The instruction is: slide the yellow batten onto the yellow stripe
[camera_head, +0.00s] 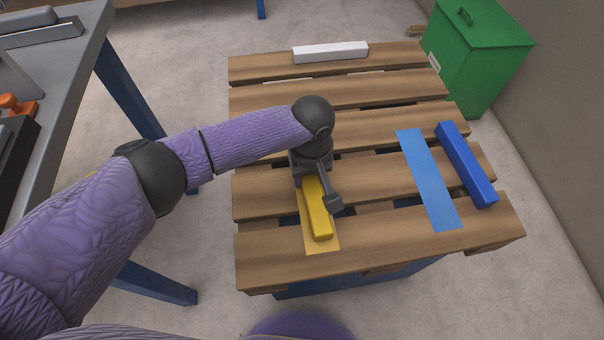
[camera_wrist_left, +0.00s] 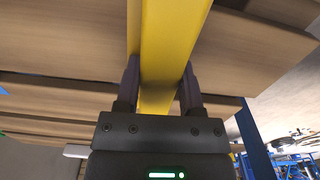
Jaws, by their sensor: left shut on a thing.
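The yellow batten (camera_head: 317,212) lies on the slatted wooden pallet, over the yellow stripe (camera_head: 322,244). The stripe shows around the batten's near end and along its left side; the far part is hidden by my gripper. My left gripper (camera_head: 322,190) is shut on the batten, over the pallet's front left part. In the left wrist view the yellow batten (camera_wrist_left: 168,50) runs between the two fingers of my left gripper (camera_wrist_left: 158,85), which touch its sides. My right gripper is not in view.
A blue stripe (camera_head: 428,180) and a blue batten (camera_head: 466,165) lie side by side on the pallet's right. A white batten (camera_head: 331,51) lies at its back edge. A green bin (camera_head: 478,50) stands behind right. A grey workbench (camera_head: 70,75) stands left.

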